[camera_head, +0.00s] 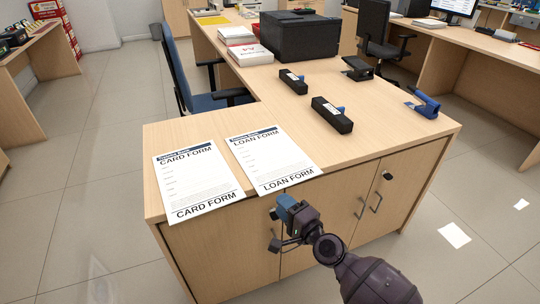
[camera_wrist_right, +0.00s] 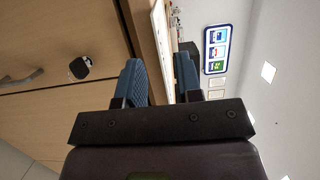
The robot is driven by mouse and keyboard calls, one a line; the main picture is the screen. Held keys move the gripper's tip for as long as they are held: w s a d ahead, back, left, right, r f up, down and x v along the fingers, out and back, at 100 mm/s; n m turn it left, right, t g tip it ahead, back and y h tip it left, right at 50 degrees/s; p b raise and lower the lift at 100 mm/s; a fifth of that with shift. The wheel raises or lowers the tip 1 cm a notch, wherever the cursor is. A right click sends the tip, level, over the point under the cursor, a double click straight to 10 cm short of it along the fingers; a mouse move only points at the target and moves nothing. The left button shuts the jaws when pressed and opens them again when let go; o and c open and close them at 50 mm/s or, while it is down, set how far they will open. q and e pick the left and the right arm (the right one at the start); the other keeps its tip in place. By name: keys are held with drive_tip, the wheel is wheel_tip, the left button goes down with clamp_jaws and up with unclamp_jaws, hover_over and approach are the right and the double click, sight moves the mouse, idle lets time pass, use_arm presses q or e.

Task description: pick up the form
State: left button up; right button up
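Two white printed sheets lie flat at the front edge of the wooden counter: the card form (camera_head: 195,178) on the left and the loan form (camera_head: 268,155) to its right. The lower edges of both reach the counter's front edge and seem to stick out a little past it. My right gripper (camera_head: 281,208) is in front of the counter, just below the loan form's lower right part. In the right wrist view its two blue fingers (camera_wrist_right: 160,78) stand apart, with no form clearly held between them. My left gripper is not in view.
The counter top (camera_head: 390,130) also bears two black stamps (camera_head: 332,115), a black hole punch (camera_head: 357,68), a blue-handled tool (camera_head: 424,103) and a printer (camera_head: 300,35). Cabinet doors with handles (camera_head: 375,202) are close to my right gripper. A blue chair (camera_head: 205,100) stands behind the counter.

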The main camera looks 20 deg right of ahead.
sight(269, 192)
drive_tip(key=shift+x, duration=3.4)
drive_tip(key=shift+f, duration=0.15)
drive_tip(key=shift+c, duration=0.5)
clamp_jaws()
